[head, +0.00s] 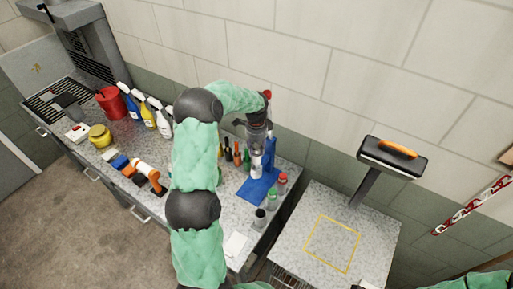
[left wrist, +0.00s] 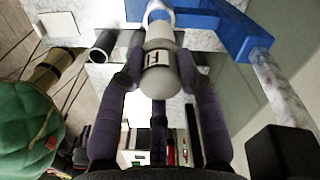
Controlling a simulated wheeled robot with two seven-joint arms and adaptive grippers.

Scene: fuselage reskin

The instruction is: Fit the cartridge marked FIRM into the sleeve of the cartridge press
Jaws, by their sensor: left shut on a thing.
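The blue cartridge press (head: 262,186) stands near the right end of the left counter, by the wall. My left gripper (head: 257,142) is above and beside its upright. In the left wrist view, my left gripper (left wrist: 157,82) is shut on a pale grey cartridge (left wrist: 157,60) with a dark mark on a light label. The mark is too small to read as a word. The blue press (left wrist: 200,18) lies just beyond the cartridge's far end. I cannot tell whether the cartridge is in the sleeve. My right gripper is not in view.
Capped bottles or cartridges, green (head: 272,196), red (head: 282,183) and black (head: 260,216), stand near the press. Several spray bottles (head: 147,115) and a red bucket (head: 110,102) are further left. A separate stone-topped table (head: 300,225) with a yellow square is mostly clear.

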